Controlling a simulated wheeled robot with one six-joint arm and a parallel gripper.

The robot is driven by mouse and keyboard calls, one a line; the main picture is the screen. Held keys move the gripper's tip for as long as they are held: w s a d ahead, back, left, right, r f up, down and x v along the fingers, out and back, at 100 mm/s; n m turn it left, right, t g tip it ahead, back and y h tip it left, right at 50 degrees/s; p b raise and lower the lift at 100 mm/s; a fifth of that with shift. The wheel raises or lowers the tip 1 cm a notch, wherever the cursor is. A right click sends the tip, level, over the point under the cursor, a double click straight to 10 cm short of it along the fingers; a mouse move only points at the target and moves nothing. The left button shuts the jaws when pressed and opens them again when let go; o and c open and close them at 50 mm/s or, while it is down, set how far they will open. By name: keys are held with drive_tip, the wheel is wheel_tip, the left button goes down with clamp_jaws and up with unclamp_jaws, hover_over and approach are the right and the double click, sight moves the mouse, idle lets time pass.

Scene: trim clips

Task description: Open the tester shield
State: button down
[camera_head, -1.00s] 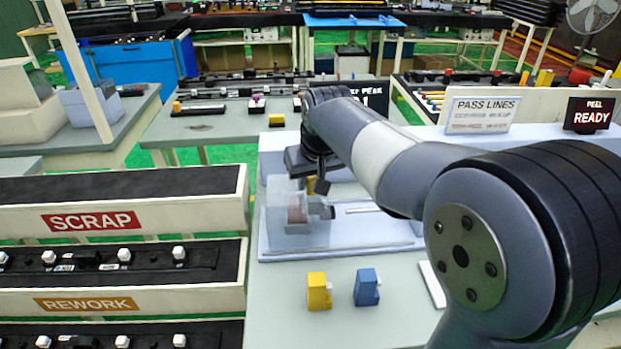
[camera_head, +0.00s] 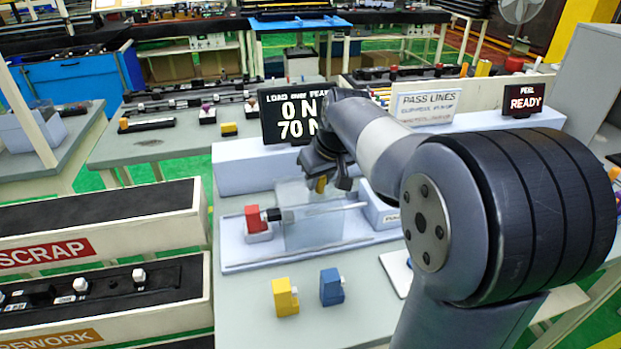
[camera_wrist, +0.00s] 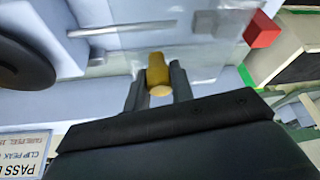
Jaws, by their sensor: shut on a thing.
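The tester shield (camera_head: 308,228) is a clear, see-through box on the pale tester base (camera_head: 238,262). It stands to the right of a red block (camera_head: 252,218) on a small white stand, which is uncovered. In the wrist view my gripper (camera_wrist: 158,88) is shut on the yellow shield knob (camera_wrist: 157,70), with a dark finger on each side. In the head view my gripper (camera_head: 322,180) is above the shield, and the knob shows just under it. A metal rod (camera_head: 335,207) runs to the right behind the clear wall.
A yellow clip (camera_head: 285,298) and a blue clip (camera_head: 331,287) stand on the bench in front of the tester. A display reading 0 N and 70 N (camera_head: 290,112) is behind. Scrap (camera_head: 60,252) and rework bins are at left.

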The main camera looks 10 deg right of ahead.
drive_tip(key=c, duration=1.2)
unclamp_jaws()
drive_tip(key=v, duration=1)
drive_tip(key=shift+s+r+p, duration=0.2)
drive_tip(key=shift+r+p, duration=0.1)
drive_tip(key=shift+r, duration=0.05)
drive_tip(key=x, duration=1.1)
drive_tip(key=shift+b, duration=0.3)
drive_tip(key=shift+a, duration=0.25)
